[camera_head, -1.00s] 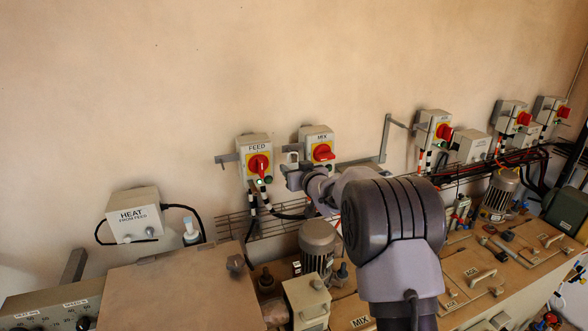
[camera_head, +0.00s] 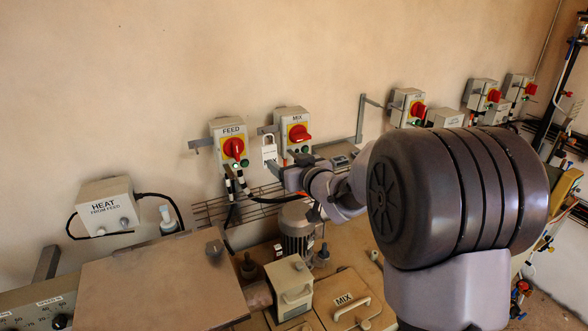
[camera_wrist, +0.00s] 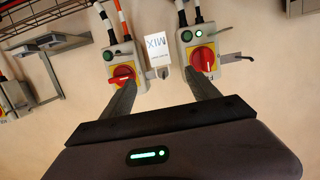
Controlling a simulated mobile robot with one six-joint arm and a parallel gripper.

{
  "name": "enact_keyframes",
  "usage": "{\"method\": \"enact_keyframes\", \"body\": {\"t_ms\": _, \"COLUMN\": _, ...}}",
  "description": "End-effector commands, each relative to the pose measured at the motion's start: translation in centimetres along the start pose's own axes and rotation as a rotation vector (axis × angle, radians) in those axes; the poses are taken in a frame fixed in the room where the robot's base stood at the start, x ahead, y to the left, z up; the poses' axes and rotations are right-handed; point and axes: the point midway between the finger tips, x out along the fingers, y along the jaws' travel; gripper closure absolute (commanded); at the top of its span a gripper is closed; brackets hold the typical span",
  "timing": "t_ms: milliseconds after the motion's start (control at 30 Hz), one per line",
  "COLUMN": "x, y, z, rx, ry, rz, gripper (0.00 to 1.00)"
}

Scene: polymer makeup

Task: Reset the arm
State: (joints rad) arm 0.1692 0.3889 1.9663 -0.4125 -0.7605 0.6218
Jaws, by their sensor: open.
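My gripper (camera_wrist: 160,88) is open, its two dark fingers apart with nothing between them. In the wrist view, which is upside down, they point toward the wall boxes. In the head view my gripper (camera_head: 283,172) is small and partly hidden, just below the MIX box (camera_head: 293,125). The MIX box has a red knob lying sideways. The FEED box (camera_head: 229,141) is to its left, with its red knob closer to upright and a green light lit. A white tag or padlock (camera_head: 269,152) hangs between the boxes; it also shows in the wrist view (camera_wrist: 171,60).
The HEAT box (camera_head: 106,205) is on the wall at left. Below are a motor (camera_head: 297,222), a pale box (camera_head: 288,287) and a MIX lid with a handle (camera_head: 352,299). A bracket (camera_head: 361,115) sticks out right of MIX. More switch boxes follow at right. The upper wall is bare.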

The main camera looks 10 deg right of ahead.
Motion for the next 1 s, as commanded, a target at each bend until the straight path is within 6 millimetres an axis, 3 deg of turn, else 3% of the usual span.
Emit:
{"method": "enact_keyframes", "body": {"t_ms": 100, "x": -2.3, "y": 0.1, "z": 0.0, "rx": 0.002, "ry": 0.000, "rz": 0.002, "gripper": 0.30}}
{"method": "enact_keyframes", "body": {"t_ms": 267, "x": -3.8, "y": 0.0, "z": 0.1, "rx": 0.001, "ry": -0.002, "rz": 0.005, "gripper": 0.30}}
{"method": "enact_keyframes", "body": {"t_ms": 367, "x": -5.6, "y": 0.5, "z": 1.9, "rx": 0.028, "ry": -0.046, "rz": 0.081, "gripper": 0.30}}
{"method": "enact_keyframes", "body": {"t_ms": 467, "x": -10.5, "y": 0.7, "z": 6.8, "rx": 0.115, "ry": -0.172, "rz": 0.225, "gripper": 0.30}}
{"method": "enact_keyframes", "body": {"t_ms": 567, "x": -16.7, "y": -1.1, "z": 13.3, "rx": 0.237, "ry": -0.337, "rz": 0.312, "gripper": 0.30}}
{"method": "enact_keyframes", "body": {"t_ms": 700, "x": -24.2, "y": -5.6, "z": 21.6, "rx": 0.393, "ry": -0.542, "rz": 0.318, "gripper": 0.30}}
{"method": "enact_keyframes", "body": {"t_ms": 800, "x": -28.5, "y": -9.2, "z": 26.5, "rx": 0.483, "ry": -0.664, "rz": 0.274, "gripper": 0.30}}
{"method": "enact_keyframes", "body": {"t_ms": 900, "x": -31.5, "y": -12.1, "z": 29.7, "rx": 0.544, "ry": -0.751, "rz": 0.223, "gripper": 0.30}}
{"method": "enact_keyframes", "body": {"t_ms": 1000, "x": -33.2, "y": -13.8, "z": 31.1, "rx": 0.577, "ry": -0.800, "rz": 0.190, "gripper": 0.30}}
